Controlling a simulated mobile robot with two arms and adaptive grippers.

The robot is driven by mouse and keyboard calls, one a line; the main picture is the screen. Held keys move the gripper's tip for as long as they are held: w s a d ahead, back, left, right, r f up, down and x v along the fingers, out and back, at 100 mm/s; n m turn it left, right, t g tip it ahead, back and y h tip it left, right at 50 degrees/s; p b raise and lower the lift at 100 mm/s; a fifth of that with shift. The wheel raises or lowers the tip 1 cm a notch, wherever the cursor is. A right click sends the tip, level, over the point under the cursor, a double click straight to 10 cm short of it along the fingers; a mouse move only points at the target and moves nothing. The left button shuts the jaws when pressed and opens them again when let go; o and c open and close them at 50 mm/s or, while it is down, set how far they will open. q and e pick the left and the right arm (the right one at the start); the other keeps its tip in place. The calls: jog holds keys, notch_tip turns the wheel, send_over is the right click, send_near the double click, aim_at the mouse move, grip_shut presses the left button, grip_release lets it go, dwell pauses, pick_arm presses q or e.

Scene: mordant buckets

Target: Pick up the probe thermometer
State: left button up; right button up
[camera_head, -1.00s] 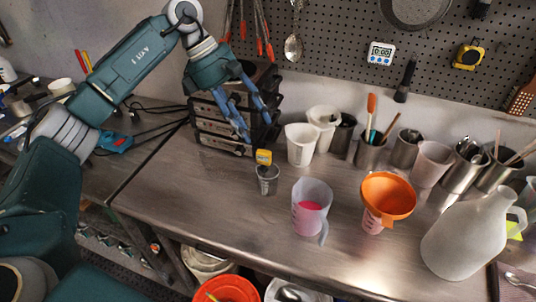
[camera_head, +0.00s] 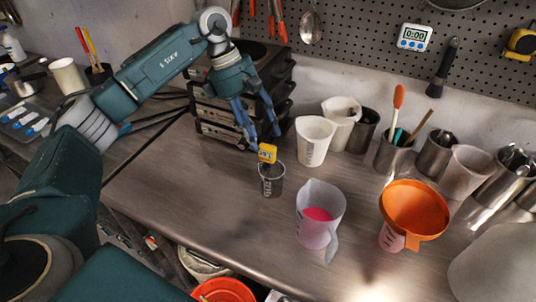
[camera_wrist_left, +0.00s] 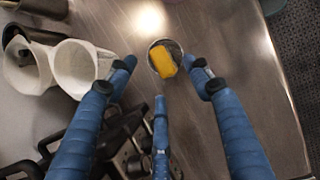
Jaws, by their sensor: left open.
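The probe thermometer (camera_head: 267,153) has a yellow head with a small display. It stands in a small metal cup (camera_head: 271,183) on the steel bench, its head above the rim; its stem is mostly hidden in the cup. My left gripper (camera_head: 264,138) is open and empty, with blue fingers pointing down just above and behind the yellow head in the head view. In the left wrist view the yellow head (camera_wrist_left: 163,62) lies between and beyond the spread fingers, over the round cup (camera_wrist_left: 173,48). I see no contact. My right gripper is not in view.
White beakers (camera_head: 314,140) stand behind and right of the cup. A jug with pink liquid (camera_head: 318,222) and an orange funnel (camera_head: 414,208) stand to the right. Black stacked units (camera_head: 215,115) are behind my left gripper. The bench (camera_head: 190,185) left of the cup is clear.

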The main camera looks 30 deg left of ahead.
aim_at(265, 143)
pick_arm(q)
jog(key=shift+s+d+f, duration=0.15)
jog(key=shift+d+f, duration=0.15)
jog(key=shift+f, duration=0.15)
jog(key=p+x, duration=0.3)
jog(key=x, duration=0.1)
jog(key=shift+d+f, duration=0.1)
jog(key=shift+f, duration=0.2)
jog(key=shift+d+f, duration=0.1)
jog(key=shift+f, duration=0.1)
jog(key=c, duration=1.2)
jog(key=shift+c, duration=0.4)
